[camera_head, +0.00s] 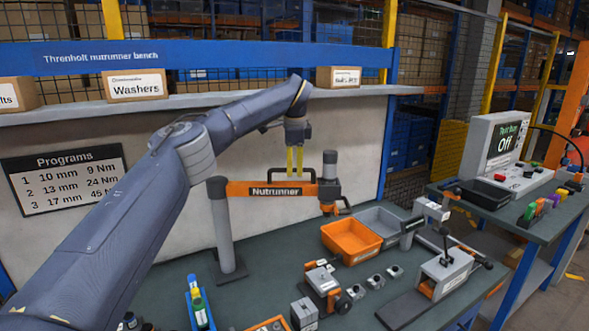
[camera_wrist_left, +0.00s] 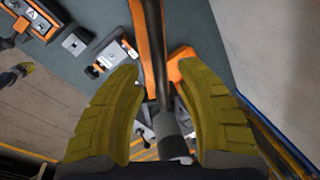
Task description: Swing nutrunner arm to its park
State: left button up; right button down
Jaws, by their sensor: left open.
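The nutrunner arm (camera_head: 245,188) is an orange bar labelled "Nutrunner", reaching right from a grey post (camera_head: 224,238) on the bench. My left gripper (camera_head: 295,172) points down just above the bar, between the post and the tool. Its yellow fingers are apart. In the left wrist view, the open fingers (camera_wrist_left: 158,78) flank a dark rod and a grey cylinder (camera_wrist_left: 170,135), with the orange bar beside the rod; contact cannot be told. I cannot pick out which spot is the park.
An orange bin (camera_head: 350,238) and a grey bin stand right of the tool. Fixtures (camera_head: 445,270) and small parts sit on the front of the bench. The back panel carries a programs sign (camera_head: 65,178).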

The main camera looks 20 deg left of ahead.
pick_arm(q)
notch_tip(320, 180, up, 11)
jog(key=s, duration=0.2)
jog(key=shift+d, duration=0.4)
dwell(0.6)
